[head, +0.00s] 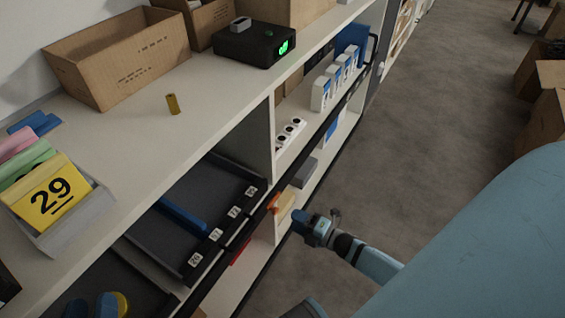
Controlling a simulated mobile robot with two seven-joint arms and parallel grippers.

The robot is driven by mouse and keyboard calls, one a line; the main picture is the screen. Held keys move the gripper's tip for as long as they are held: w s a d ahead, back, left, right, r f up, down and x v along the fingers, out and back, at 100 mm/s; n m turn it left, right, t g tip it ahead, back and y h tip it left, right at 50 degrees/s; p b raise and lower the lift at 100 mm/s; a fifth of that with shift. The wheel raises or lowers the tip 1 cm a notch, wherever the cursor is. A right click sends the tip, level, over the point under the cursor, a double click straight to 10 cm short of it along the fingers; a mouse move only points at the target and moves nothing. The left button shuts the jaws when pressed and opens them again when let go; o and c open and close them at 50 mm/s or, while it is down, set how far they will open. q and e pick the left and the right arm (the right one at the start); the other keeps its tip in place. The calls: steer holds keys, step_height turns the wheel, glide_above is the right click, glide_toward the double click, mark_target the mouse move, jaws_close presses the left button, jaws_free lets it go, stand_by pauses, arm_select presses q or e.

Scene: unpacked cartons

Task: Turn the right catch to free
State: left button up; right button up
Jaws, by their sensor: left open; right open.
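A small orange piece (273,203), which looks like the right catch, sits at the dark front rail (255,218) beside the labelled trays. Its exact turn is too small to tell. My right gripper (303,222), with blue fingers, is just right of and slightly below the orange piece, apart from it, in front of the shelf. It is open and appears empty. Its arm comes in from the lower right. My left gripper is not in view.
Dark trays (170,243) with numbered labels sit under the white top (190,125). White bottles (322,93) stand right.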

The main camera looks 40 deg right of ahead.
arm_select(q)
steer(key=shift+a+f+g+y+p, duration=0.2)
steer(key=shift+a+f+y, duration=0.05)
steer(key=shift+f, duration=0.3)
steer(key=shift+a+f+g+y+p, duration=0.2)
steer(key=shift+a+f+y, duration=0.05)
steer(key=shift+f, duration=0.3)
arm_select(e)
steer(key=shift+v, duration=2.95)
arm_select(q)
steer(key=shift+s+d, duration=0.1)
